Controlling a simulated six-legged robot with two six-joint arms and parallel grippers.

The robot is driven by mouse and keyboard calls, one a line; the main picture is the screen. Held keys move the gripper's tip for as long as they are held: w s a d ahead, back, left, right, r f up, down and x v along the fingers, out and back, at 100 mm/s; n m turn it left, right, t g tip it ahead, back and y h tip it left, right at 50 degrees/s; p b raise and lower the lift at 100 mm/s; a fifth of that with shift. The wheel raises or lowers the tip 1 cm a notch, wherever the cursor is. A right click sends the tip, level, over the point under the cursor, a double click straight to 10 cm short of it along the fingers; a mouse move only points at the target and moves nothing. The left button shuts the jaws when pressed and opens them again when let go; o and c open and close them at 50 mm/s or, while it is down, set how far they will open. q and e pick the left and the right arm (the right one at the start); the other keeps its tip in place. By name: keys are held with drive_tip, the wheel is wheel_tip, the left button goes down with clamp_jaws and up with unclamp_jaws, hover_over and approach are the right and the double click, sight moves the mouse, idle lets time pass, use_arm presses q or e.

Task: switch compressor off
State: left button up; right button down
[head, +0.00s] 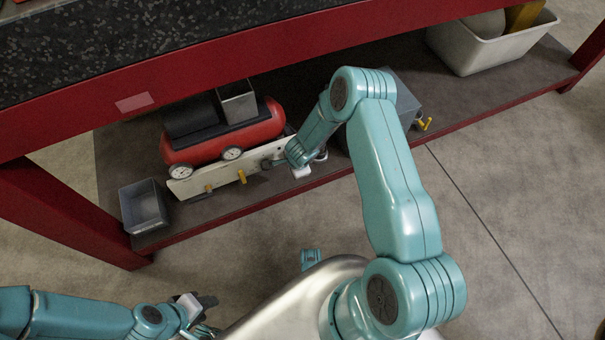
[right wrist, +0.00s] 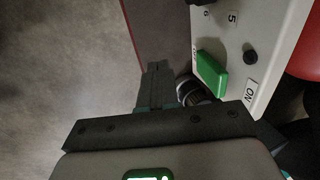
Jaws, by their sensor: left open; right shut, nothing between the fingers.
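The red compressor (head: 222,138) stands on the lower shelf, with a pale panel (head: 205,183) along its front. In the right wrist view the panel (right wrist: 281,38) carries a raised green switch (right wrist: 211,72). I cannot tell which way the switch is set. My right gripper (head: 268,163) is at the panel's right part; its shut, empty fingers (right wrist: 157,70) are beside the switch, apart from it in the picture. My left gripper (head: 207,303) is open, far from the compressor.
A black knob (right wrist: 250,56) is near the switch. Yellow levers (head: 242,177) stick out of the panel. A grey bin (head: 143,206) is left of the compressor, and a grey box (head: 402,92) is behind my right arm. The red bench frame (head: 240,57) overhangs the shelf.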

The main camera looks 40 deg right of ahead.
drive_tip(key=s+a+r+p, duration=0.1)
drive_tip(key=s+r+p, duration=0.1)
drive_tip(key=s+r, duration=0.4)
wheel_tip(320, 180, up, 2)
drive_tip(key=shift+a+r, duration=0.1)
drive_tip(key=shift+a, duration=0.1)
idle(0.3)
drive_tip(key=s+a+r+n+g+y, duration=0.1)
drive_tip(key=s+a+n+g+y, duration=0.3)
drive_tip(key=s+a+n, duration=1.35)
wheel_tip(320, 180, up, 26)
drive_tip(key=w+n+p, duration=0.1)
drive_tip(key=p, duration=2.5)
drive_tip(key=shift+t+y, duration=0.4)
